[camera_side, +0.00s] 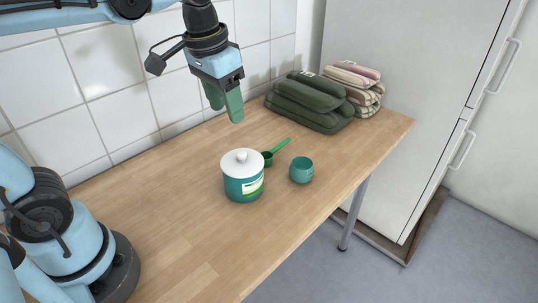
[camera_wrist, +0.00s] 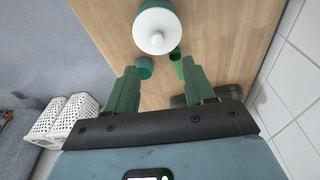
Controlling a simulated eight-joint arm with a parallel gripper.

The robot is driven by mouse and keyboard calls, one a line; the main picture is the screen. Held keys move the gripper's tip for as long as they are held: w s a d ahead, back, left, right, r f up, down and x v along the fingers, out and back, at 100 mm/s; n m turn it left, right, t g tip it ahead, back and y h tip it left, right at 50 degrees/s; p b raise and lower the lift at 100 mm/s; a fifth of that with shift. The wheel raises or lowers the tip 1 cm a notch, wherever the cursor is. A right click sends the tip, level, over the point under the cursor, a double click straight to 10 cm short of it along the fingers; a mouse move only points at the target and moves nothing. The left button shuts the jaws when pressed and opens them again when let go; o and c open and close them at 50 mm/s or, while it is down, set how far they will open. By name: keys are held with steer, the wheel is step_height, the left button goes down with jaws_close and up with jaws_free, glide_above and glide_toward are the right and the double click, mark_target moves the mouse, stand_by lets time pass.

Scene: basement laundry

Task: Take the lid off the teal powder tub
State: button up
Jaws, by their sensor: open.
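The teal powder tub (camera_side: 243,190) stands upright on the wooden counter, with a pale label on its side. Its white lid (camera_side: 242,163) with a round knob sits on top. In the wrist view the lid (camera_wrist: 157,31) shows at the top, beyond my fingertips, and hides most of the tub (camera_wrist: 164,5). My gripper (camera_side: 226,108) is above the counter, behind and higher than the tub, with its green fingers pointing down. In the wrist view my gripper (camera_wrist: 160,73) is open and empty, its two fingers apart. Nothing touches the lid.
A teal cup (camera_side: 301,170) and a green scoop (camera_side: 272,154) are close to the tub's right. Folded dark green towels (camera_side: 308,101) and striped cloths (camera_side: 355,82) lie at the far end. A tiled wall (camera_side: 130,80) runs behind. White baskets (camera_wrist: 62,118) show in the wrist view.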

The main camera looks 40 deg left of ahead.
mark_target(241, 152)
steer(key=shift+w+d+f, duration=0.1)
steer(key=shift+w+f, duration=0.25)
steer(key=shift+f, duration=1.55)
steer(key=shift+w+d+f, duration=0.1)
steer(key=shift+w+f, duration=0.25)
steer(key=shift+f, duration=1.6)
steer(key=shift+w+d+f, duration=0.1)
steer(key=shift+w+f, duration=0.25)
steer(key=shift+f, duration=1.55)
jaws_close()
steer(key=shift+r, duration=0.15)
